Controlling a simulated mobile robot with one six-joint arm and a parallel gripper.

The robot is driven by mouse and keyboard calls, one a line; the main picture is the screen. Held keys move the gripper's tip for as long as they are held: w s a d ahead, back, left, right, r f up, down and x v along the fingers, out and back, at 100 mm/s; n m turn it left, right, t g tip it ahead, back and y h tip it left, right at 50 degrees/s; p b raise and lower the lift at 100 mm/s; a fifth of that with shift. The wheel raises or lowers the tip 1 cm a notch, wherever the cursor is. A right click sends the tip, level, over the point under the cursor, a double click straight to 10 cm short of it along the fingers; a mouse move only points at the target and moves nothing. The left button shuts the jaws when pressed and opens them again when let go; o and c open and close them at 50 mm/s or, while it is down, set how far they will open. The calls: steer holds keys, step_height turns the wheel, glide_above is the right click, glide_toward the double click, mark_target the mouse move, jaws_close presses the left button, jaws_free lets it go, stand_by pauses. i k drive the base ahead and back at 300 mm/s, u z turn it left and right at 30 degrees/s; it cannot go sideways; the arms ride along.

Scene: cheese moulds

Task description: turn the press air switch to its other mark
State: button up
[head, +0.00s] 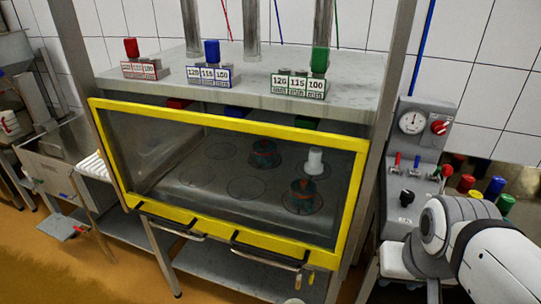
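A grey control panel (424,147) stands at the right of the press. A black knob (407,196) sits low on its left, above a small white label (405,219). It looks like the air switch, but I cannot read its marks or tell where it points. A red knob (439,127) sits higher up, beside a round gauge (412,122). My white arm fills the lower right, just right of and below the black knob. My gripper cannot be made out in this view.
The press has a yellow-framed clear guard (230,121), with moulds (306,190) behind it. Small red, blue and green levers (416,162) stand on the panel. Several coloured caps (494,187) lie right of it, close to my arm.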

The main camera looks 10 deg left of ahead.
mark_target(438, 127)
steer(key=u, duration=1.8)
steer(key=k, duration=0.85)
steer(key=z, duration=1.05)
steer(key=i, duration=0.95)
